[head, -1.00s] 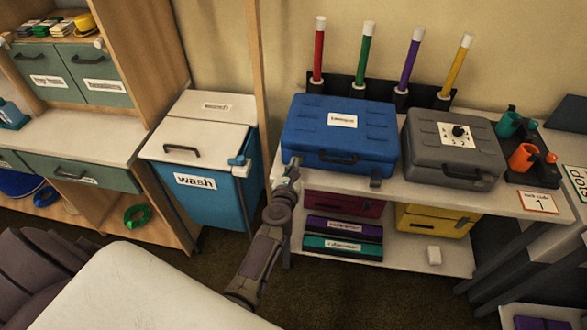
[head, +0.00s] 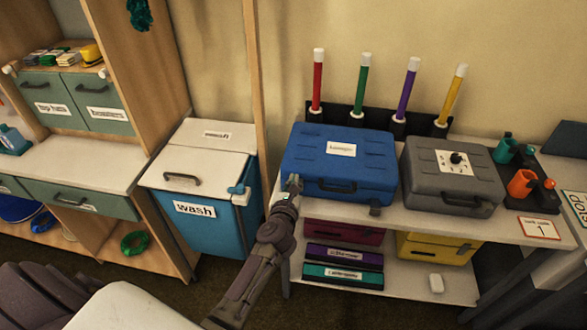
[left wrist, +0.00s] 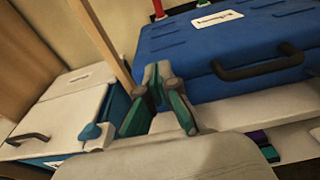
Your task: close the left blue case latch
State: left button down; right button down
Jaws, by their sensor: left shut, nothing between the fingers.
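The blue case (head: 341,168) stands shut on the white bench, its handle at the front. It fills the upper right of the left wrist view (left wrist: 215,50). Its right latch (head: 375,210) is a small grey piece hanging at the front right. The left latch I cannot make out; my left gripper covers that front left corner in the head view. My left gripper (head: 293,184) is shut and empty at that corner. In the left wrist view its fingertips (left wrist: 157,72) are together beside the case's left front; contact cannot be told. My right gripper is not in view.
A grey case (head: 455,185) stands close to the right of the blue one. A rack with several coloured tubes (head: 361,85) stands behind. The wash bin (head: 205,235) and a wooden post (head: 258,95) are left of the bench. Boxes sit on the lower shelf (head: 410,278).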

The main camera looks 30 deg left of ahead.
pick_arm(q)
jog(key=shift+d+r, duration=0.1)
jog(key=shift+r, duration=2.6)
